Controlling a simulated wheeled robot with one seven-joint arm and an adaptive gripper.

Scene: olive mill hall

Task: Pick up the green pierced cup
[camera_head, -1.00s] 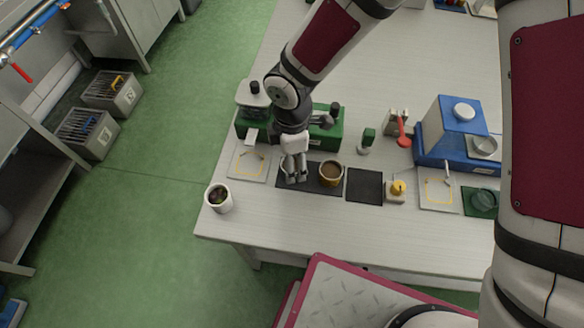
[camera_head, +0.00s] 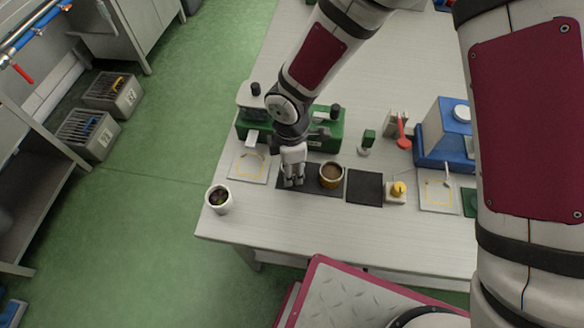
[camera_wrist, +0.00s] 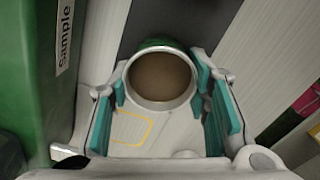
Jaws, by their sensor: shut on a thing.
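My gripper (camera_head: 293,182) is over the left part of a dark mat (camera_head: 311,190) on the pale bench. In the wrist view, my gripper's teal pads (camera_wrist: 161,88) are shut on either side of a green cup (camera_wrist: 152,46). The cup has a pale round rim and a brown inside. Its green outer wall shows only at the top, and no holes can be made out. In the head view my gripper hides this cup. Whether its base touches the mat cannot be told.
A tan cup (camera_head: 331,175) stands just right of my gripper. A green machine (camera_head: 325,133) is behind, and a white sheet with a yellow outline (camera_head: 248,165) lies left. A white pot (camera_head: 219,199) stands at the left corner. A yellow-knobbed block (camera_head: 396,192) is farther right.

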